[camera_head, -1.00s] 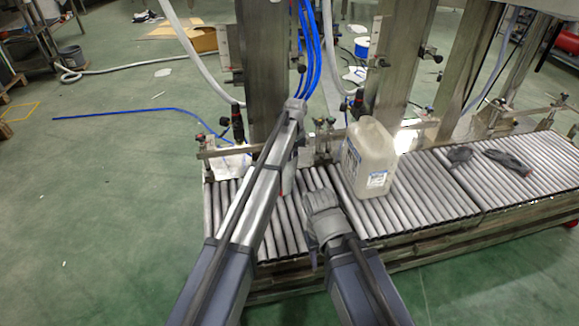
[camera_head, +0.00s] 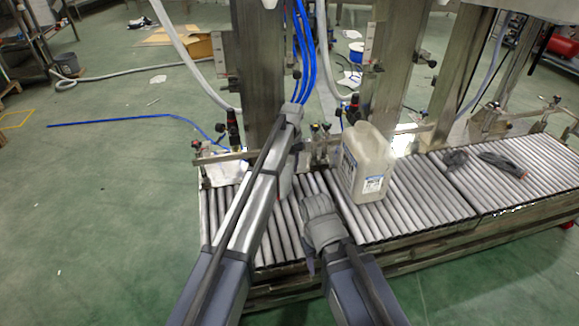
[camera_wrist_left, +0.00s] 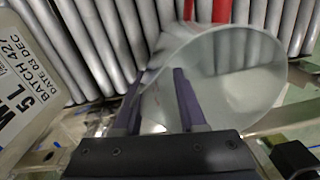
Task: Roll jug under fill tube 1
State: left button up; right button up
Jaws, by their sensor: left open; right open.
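The jug (camera_head: 374,152), pale and translucent with a white label, stands upright on the roller conveyor (camera_head: 425,195). Its "5 L" label side (camera_wrist_left: 25,92) fills the left edge of the left wrist view. Black fill nozzles on pale hoses hang behind the conveyor, one at the left (camera_head: 233,130) and one behind the jug (camera_head: 353,108); no number is readable. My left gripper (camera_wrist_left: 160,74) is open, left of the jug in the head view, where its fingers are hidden. My right gripper (camera_head: 318,222) is open, low in front of the jug, apart from it; its fingertips are unclear.
A round, shiny, translucent piece (camera_wrist_left: 235,75) lies just beyond my left fingers; contact is unclear. A guide rail (camera_head: 220,156) runs behind the rollers. Steel posts (camera_head: 395,65) rise behind. A dark tool (camera_head: 502,164) lies on the right rollers.

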pick_arm(q)
notch_tip(320, 180, up, 8)
jog(key=p, duration=0.8)
jog(key=shift+d, duration=0.15)
jog(key=s+a+m+y, duration=0.1)
jog(key=s+a+m, duration=0.15)
jog(key=s, duration=1.75)
jog(key=s+a+m, duration=0.1)
jog(key=s+m, duration=0.2)
jog(key=s, duration=1.7)
notch_tip(320, 180, up, 31)
jog(key=w+d+p, duration=0.1)
jog(key=p, duration=2.9)
jog(key=shift+p, duration=0.4)
